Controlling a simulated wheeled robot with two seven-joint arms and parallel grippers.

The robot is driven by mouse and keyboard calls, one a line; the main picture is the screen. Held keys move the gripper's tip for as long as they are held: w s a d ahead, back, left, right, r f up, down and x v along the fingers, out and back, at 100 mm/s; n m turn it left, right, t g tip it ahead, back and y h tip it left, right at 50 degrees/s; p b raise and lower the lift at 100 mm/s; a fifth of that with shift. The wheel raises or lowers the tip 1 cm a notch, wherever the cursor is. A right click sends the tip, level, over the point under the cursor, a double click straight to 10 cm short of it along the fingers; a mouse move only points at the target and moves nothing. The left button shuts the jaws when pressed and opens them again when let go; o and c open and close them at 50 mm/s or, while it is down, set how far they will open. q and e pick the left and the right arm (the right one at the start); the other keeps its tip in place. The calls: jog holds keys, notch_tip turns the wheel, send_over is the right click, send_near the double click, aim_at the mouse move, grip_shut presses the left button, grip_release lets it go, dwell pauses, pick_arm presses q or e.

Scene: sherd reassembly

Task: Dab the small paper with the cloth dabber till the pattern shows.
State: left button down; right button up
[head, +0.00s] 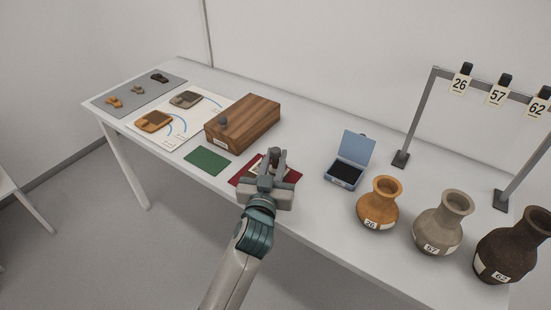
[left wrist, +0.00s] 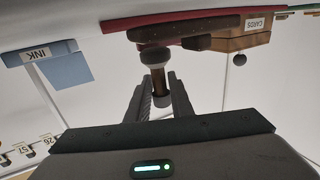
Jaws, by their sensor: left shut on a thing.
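My left gripper (head: 275,160) is over the dark red mat (head: 238,181), shut on the cloth dabber (left wrist: 155,57). In the left wrist view the dabber has a grey rounded head and a dark handle between the fingers (left wrist: 160,92). Its head is at or very close to a dark brown speckled piece (left wrist: 184,28) by the red mat; I cannot tell whether they touch. A pale patch, perhaps the small paper (head: 256,168), shows beside the gripper in the head view. The gripper hides most of it, and no pattern can be made out. My right gripper is not in view.
An open blue ink box (head: 365,150) stands right of the mat. A wooden cards box (head: 255,114) with a dark knob stands behind left, near a green mat (head: 207,160). Several sherds lie farther left. Three numbered vases (head: 378,207) stand right, below a tag rack (head: 414,115).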

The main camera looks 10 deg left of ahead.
aim_at(275, 150)
pick_arm(q)
jog(key=shift+f+b, duration=0.35)
jog(key=shift+f, duration=0.25)
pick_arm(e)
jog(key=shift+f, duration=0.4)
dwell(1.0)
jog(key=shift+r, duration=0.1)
pick_arm(q)
jog(key=shift+r+p, duration=0.75)
jog(key=shift+r, duration=0.05)
jog(key=shift+r+p, duration=2.75)
jog(key=shift+p, duration=0.05)
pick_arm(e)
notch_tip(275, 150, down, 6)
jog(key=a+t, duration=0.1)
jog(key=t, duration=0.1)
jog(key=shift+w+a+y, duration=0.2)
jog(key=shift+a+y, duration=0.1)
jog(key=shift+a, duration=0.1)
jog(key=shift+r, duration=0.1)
